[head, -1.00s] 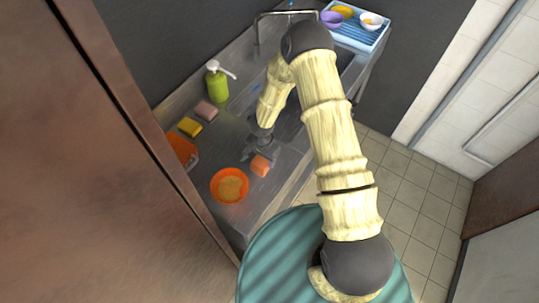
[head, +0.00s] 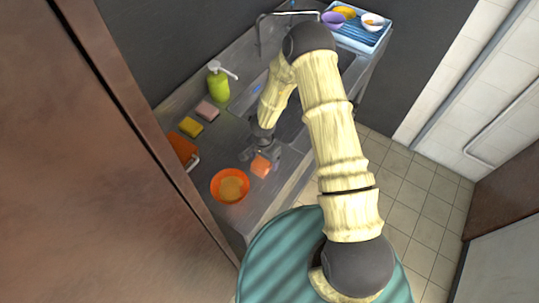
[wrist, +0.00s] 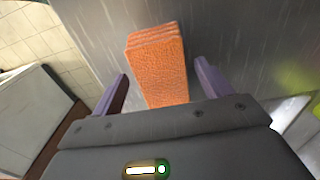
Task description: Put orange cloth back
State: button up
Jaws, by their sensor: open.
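The orange cloth (head: 261,166) lies as a folded block on the steel counter, just right of an orange bowl. In the wrist view the cloth (wrist: 158,65) has a rough, towel-like surface and stands between the two purple fingers, reaching beyond their tips. My gripper (wrist: 159,80) is open, with a gap on both sides of the cloth. In the head view my gripper (head: 263,146) is small and dark, right at the cloth's far end. The cloth's near end is hidden by the gripper body in the wrist view.
An orange bowl (head: 229,186) stands on the counter (head: 222,142) beside the cloth. A yellow sponge (head: 191,127), a pink block (head: 207,110), an orange-rimmed container (head: 183,150) and a green soap bottle (head: 218,84) line the left side. A blue rack (head: 353,36) holds bowls at the back.

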aim_at(264, 160)
notch_tip(264, 160, up, 12)
jog(key=shift+b, duration=0.45)
dwell(0.4)
